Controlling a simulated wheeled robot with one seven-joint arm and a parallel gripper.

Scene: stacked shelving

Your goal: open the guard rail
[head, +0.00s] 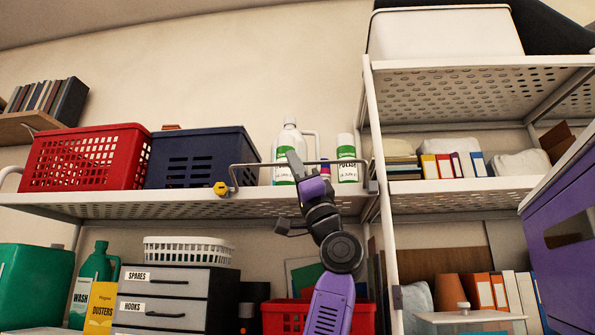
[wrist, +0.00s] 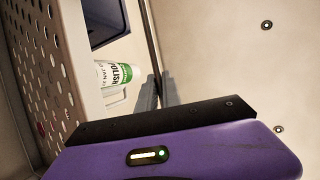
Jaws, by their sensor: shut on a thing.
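The guard rail (head: 258,164) is a thin dark wire bar along the front edge of the middle shelf. It stands upright in front of the bottles, with a yellow knob (head: 221,188) at its left end. My gripper (head: 293,160) reaches up from below and is shut on the top bar of the rail, near its middle. In the wrist view the rail (wrist: 151,42) runs down to my gripper's closed fingers (wrist: 158,90). The fingers hide the part of the bar they hold.
Behind the rail stand a large white bottle (head: 290,140) and a polish bottle (head: 346,158). A blue basket (head: 202,155) and a red basket (head: 85,157) are to the left. A white shelf post (head: 380,190) is close on the right. Drawers (head: 165,295) stand below.

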